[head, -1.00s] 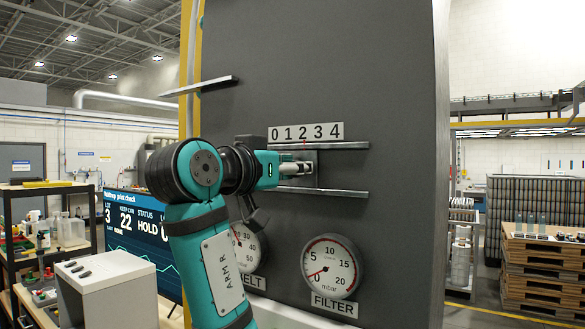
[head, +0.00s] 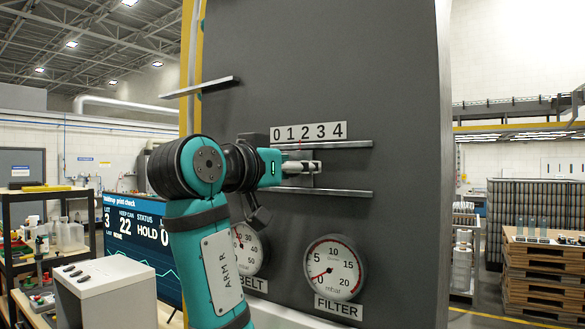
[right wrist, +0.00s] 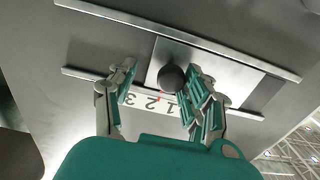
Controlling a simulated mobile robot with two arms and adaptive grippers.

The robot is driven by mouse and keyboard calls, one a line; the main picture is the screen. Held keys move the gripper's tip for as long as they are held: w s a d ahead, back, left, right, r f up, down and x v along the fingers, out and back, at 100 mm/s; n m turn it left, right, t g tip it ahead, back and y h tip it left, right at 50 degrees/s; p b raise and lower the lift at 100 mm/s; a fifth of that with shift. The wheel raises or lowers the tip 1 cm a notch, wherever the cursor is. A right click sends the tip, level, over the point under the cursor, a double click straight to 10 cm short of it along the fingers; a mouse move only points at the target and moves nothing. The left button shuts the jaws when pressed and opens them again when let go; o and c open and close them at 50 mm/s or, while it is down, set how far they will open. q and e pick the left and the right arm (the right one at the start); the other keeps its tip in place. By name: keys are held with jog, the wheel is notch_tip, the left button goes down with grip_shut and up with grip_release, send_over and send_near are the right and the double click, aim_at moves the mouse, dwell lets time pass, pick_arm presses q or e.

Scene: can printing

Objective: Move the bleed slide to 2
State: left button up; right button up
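The bleed slide is a silver plate (right wrist: 225,82) with a round black knob (right wrist: 171,77), between two metal rails. Its small red pointer (right wrist: 158,98) stands between 1 and 2 on the number scale (right wrist: 148,102), which looks upside down in the right wrist view. In the head view the scale (head: 309,132) reads 0 to 4 above the upper rail. My right gripper (right wrist: 163,92) is open, its fingers on either side of the knob, which is closer to the right-hand finger. In the head view the gripper (head: 312,167) hides the knob. My left gripper is not in view.
The upper rail (head: 345,145) and lower rail (head: 345,193) border the slide on the dark panel (head: 400,90). The filter gauge (head: 335,268) and another gauge (head: 250,248) sit below. A metal ledge (head: 200,87) juts out at upper left. A screen (head: 140,237) stands left of my arm.

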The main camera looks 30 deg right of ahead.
jog(key=v, duration=1.2)
